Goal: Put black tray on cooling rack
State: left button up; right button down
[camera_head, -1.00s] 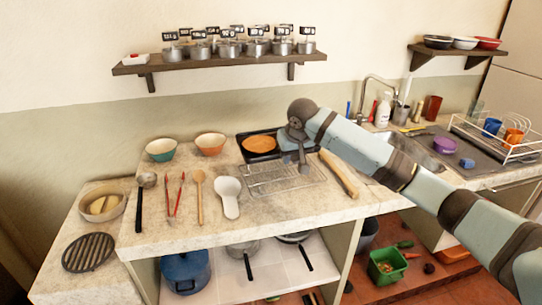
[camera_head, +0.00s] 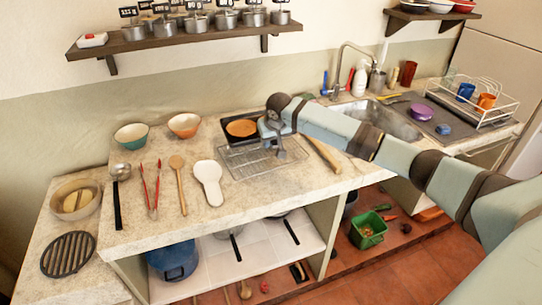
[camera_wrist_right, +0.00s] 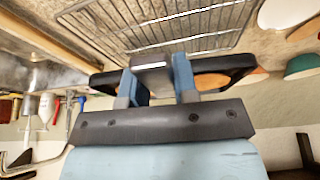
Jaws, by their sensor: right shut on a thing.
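The black tray (camera_head: 229,139) with a round orange-brown item (camera_head: 241,127) in it is at the back of the counter, just behind the wire cooling rack (camera_head: 240,170). My right gripper (camera_head: 275,148) is at the tray's right side and hides that end. In the right wrist view, my right gripper (camera_wrist_right: 158,82) is shut on the tray's black rim (camera_wrist_right: 105,81), and the rack (camera_wrist_right: 180,22) shows beside it. I cannot tell whether the tray touches the counter. My left gripper is not in view.
A white spoon rest (camera_head: 209,183), wooden spoon (camera_head: 180,185) and red tongs (camera_head: 150,190) lie left of the rack. A wooden rolling pin (camera_head: 322,153) lies to its right. Two bowls (camera_head: 184,125) stand at the back left. The sink (camera_head: 380,120) is farther right.

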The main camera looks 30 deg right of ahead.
jog(key=shift+f, duration=3.4)
jog(key=c, duration=0.9)
grip_release()
jog(key=shift+f, duration=0.15)
